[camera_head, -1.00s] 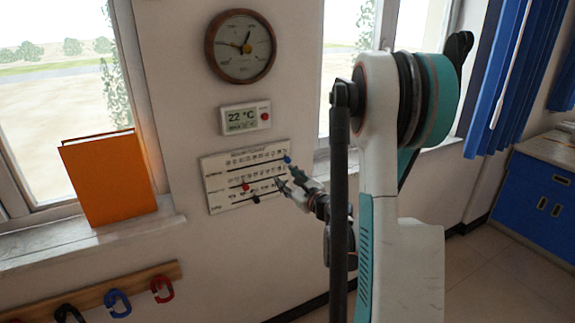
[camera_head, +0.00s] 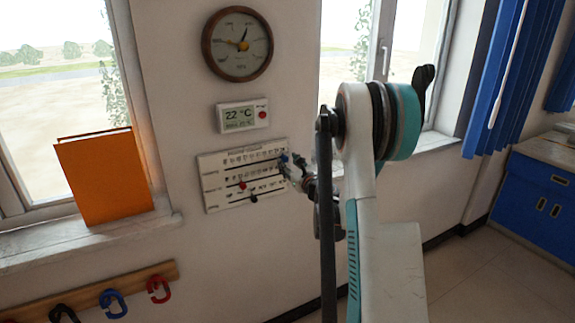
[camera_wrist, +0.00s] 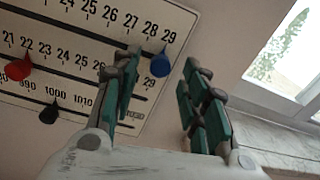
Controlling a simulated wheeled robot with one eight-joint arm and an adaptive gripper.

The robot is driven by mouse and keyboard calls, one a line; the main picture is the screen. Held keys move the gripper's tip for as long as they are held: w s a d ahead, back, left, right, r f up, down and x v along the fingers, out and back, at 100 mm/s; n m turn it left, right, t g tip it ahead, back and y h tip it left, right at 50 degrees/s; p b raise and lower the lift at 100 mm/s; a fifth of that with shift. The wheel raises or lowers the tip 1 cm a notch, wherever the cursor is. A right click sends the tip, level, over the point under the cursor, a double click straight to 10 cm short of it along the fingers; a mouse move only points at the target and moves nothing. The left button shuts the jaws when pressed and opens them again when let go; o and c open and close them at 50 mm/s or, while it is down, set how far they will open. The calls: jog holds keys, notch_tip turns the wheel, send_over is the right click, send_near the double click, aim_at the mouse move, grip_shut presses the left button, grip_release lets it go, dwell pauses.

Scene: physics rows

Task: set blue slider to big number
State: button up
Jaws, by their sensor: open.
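The white scale panel (camera_head: 215,203) hangs on the wall and shows close up in the wrist view (camera_wrist: 135,125). Its blue slider (camera_wrist: 160,64) sits at the right end of the top slot, just below the printed 28 and 29. The blue slider also shows in the head view (camera_head: 284,157). My gripper (camera_wrist: 161,72) is open, one finger to each side of the blue slider in the wrist view; I cannot tell whether they touch it. In the head view my gripper (camera_head: 290,164) is at the panel's right edge.
A red slider (camera_wrist: 18,70) and a black slider (camera_wrist: 48,112) sit on the lower slots, left of my gripper. A thermometer display (camera_head: 243,116) and a round dial (camera_head: 238,44) hang above the panel. A window is to the right.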

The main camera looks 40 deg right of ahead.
aim_at(240, 167)
jog(key=shift+x, duration=0.95)
grip_shut()
jog(key=w+a, duration=0.1)
jog(key=a, duration=0.4)
jog(key=w+a+b, duration=0.1)
jog(key=a, duration=0.5)
jog(key=w+a+b, duration=0.1)
jog(key=w+a, duration=0.1)
jog(key=a, duration=0.3)
jog(key=shift+a, duration=0.25)
grip_release()
